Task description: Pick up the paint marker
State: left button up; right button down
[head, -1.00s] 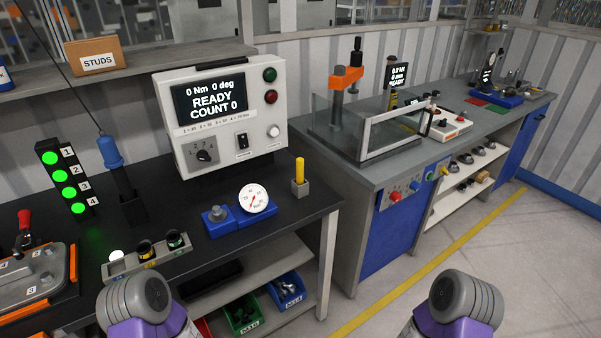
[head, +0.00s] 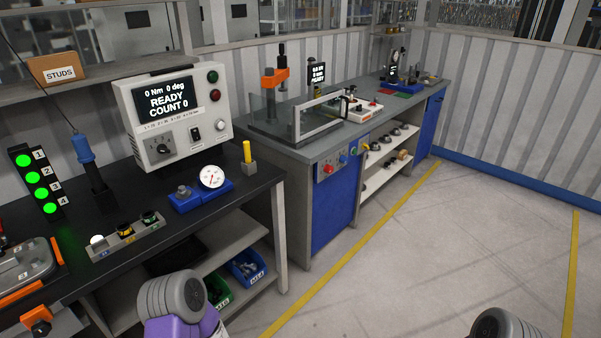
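The yellow paint marker (head: 247,151) stands upright in a small grey holder (head: 249,168) at the right end of the black bench top, in the head view. Grey and purple parts of my two arms show at the bottom edge, left of centre and at the far right. Both of my grippers are out of view. Nothing touches the marker.
A controller box (head: 173,115) reading READY stands behind the marker, left of it. A dial gauge on a blue block (head: 202,194) sits to its left. A second bench (head: 330,150) with a press stands to the right. The floor (head: 400,270) in front is clear.

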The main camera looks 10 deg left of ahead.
aim_at(247, 145)
jog(key=z, duration=1.05)
jog(key=i, duration=1.4)
jog(key=u, duration=0.9)
